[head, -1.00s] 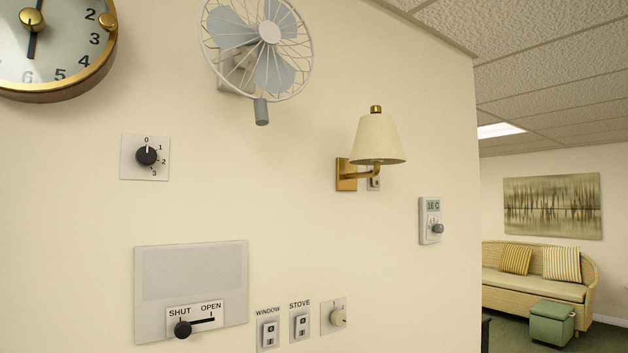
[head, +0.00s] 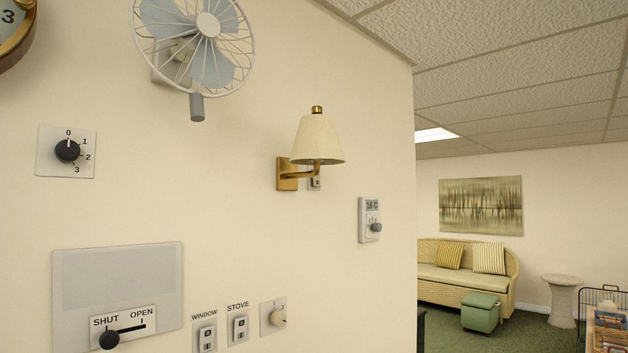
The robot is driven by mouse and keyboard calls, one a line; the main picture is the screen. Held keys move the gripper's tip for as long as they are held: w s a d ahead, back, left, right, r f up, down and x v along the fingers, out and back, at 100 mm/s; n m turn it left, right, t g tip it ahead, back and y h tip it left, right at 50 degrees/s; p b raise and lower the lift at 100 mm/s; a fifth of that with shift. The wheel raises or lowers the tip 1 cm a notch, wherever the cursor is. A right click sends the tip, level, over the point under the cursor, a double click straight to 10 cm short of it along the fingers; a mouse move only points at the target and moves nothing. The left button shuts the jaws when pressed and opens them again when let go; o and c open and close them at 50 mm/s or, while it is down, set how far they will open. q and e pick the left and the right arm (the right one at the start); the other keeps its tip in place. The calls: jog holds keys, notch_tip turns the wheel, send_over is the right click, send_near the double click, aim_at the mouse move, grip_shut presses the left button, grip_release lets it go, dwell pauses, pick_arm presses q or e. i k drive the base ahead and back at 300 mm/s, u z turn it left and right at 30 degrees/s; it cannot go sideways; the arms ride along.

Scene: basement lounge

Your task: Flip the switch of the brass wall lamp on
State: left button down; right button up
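The brass wall lamp (head: 287,174) is fixed to the cream wall near the middle of the head view, with a cream shade (head: 318,140) on a curved brass arm. The switch's position is too small to tell, and the shade shows no clear glow. Neither of my grippers is in view.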

aim_at(316, 179)
jog(key=z, duration=1.75)
jog(key=i, duration=1.05)
jog(key=u, duration=2.9)
jog(key=i, duration=0.5)
jog(key=u, duration=0.1)
